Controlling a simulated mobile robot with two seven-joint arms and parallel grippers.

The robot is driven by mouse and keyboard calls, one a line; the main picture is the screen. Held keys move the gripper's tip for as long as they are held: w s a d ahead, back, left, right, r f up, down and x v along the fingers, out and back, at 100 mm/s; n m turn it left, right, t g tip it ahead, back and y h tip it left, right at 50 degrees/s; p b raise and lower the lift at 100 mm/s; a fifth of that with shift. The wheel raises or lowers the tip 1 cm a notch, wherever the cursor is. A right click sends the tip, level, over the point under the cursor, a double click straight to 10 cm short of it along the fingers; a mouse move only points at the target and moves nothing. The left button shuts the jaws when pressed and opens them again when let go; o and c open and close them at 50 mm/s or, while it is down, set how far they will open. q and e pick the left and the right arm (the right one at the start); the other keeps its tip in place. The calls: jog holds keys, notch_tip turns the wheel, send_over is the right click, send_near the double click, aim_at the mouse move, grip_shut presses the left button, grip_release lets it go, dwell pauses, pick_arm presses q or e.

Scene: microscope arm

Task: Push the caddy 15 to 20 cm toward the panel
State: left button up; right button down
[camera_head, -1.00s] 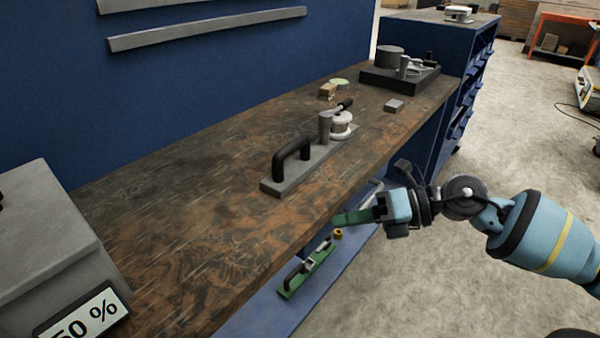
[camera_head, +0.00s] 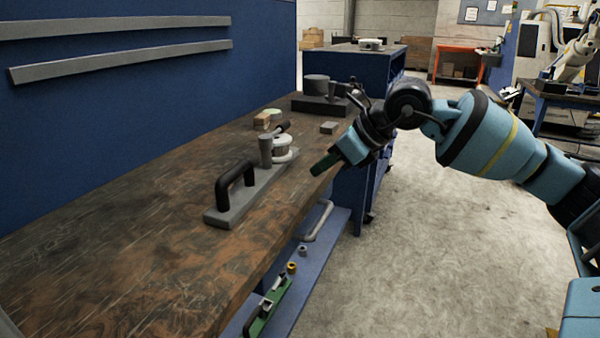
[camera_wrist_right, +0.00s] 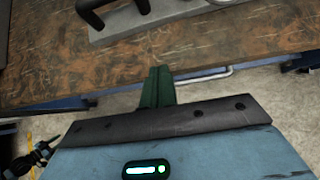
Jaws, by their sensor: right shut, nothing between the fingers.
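The caddy (camera_head: 235,210) is a flat grey base with a black arched handle, a grey cylinder and a white round part on it. It stands upright on the brown workbench top (camera_head: 120,250). Its near side also shows at the top of the right wrist view (camera_wrist_right: 125,32). The blue panel (camera_head: 130,110) stands behind the bench. My right gripper (camera_head: 325,165) is shut and empty, its green fingers near the bench's front edge, right of the caddy and apart from it. The fingers also show in the right wrist view (camera_wrist_right: 158,85). My left gripper is out of view.
A small grey block (camera_head: 329,128), a brown block (camera_head: 262,120) and a dark tray (camera_head: 320,104) lie farther along the bench. A green-based item (camera_head: 265,312) lies on the lower blue shelf (camera_head: 312,250). Bench surface between caddy and panel looks clear.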

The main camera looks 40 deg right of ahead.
aim_at(265, 191)
jog(key=b+x, duration=0.1)
jog(key=x, duration=0.8)
jog(key=shift+w+a+f, duration=0.15)
jog(key=shift+f, duration=0.05)
jog(key=w, duration=0.1)
jog(key=w+a, duration=0.1)
jog(key=w, duration=0.1)
jog(key=shift+w+a+r, duration=0.1)
jog(key=shift+r, duration=0.05)
jog(key=shift+w, duration=0.15)
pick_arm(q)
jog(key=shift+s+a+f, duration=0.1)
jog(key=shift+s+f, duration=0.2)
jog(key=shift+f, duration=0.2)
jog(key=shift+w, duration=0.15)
